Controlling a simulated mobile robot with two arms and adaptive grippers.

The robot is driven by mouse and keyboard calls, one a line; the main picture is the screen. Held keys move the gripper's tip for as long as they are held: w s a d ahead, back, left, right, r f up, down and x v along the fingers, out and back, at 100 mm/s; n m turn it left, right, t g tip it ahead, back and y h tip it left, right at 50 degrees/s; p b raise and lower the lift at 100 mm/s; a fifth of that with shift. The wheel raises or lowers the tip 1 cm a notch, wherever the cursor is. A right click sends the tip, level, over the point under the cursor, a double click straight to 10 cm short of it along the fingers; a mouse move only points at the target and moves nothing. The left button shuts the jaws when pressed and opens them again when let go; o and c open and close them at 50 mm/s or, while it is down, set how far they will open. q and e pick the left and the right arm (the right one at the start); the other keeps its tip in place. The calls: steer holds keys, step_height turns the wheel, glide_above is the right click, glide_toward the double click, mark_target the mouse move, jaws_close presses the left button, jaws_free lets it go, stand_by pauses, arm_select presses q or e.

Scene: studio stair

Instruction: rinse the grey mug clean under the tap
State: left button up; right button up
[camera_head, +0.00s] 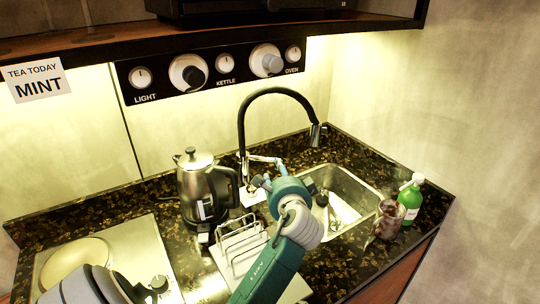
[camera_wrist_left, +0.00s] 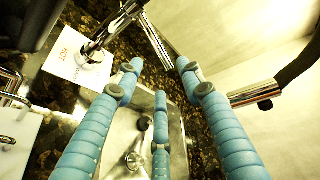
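A stained, brownish-grey mug (camera_head: 387,220) stands on the counter to the right of the sink, beside a green bottle. The tap (camera_head: 241,125) has a black arched hose and a metal spout head (camera_head: 316,135) above the sink (camera_head: 352,188). Its spout (camera_wrist_left: 255,93) and metal lever (camera_wrist_left: 118,25) also show in the left wrist view. My left gripper (camera_head: 270,185) is at the near-left edge of the sink, close to the tap's base. Its blue fingers (camera_wrist_left: 157,82) are spread with nothing between them. No water shows. My right gripper is out of view.
A metal kettle (camera_head: 196,182) and a wire rack (camera_head: 240,246) stand left of my gripper. A green bottle (camera_head: 411,197) is right of the mug. A HOT card (camera_wrist_left: 78,60) lies by the tap base.

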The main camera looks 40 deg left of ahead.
mark_target(272, 161)
arm_select(q)
steer(key=x, duration=0.2)
steer(key=p+x, duration=0.1)
steer(key=x, duration=0.1)
steer(key=shift+r, duration=0.25)
steer(key=x, duration=0.5)
steer(key=shift+w+a+f+p, duration=0.1)
steer(key=shift+a+f+p, duration=0.05)
steer(key=shift+p, duration=0.15)
steer(key=shift+w+a+f, duration=0.1)
steer(key=shift+w+a, duration=0.05)
steer(key=shift+a, duration=0.1)
steer(key=shift+c, duration=0.5)
steer(key=c, duration=0.8)
jaws_close()
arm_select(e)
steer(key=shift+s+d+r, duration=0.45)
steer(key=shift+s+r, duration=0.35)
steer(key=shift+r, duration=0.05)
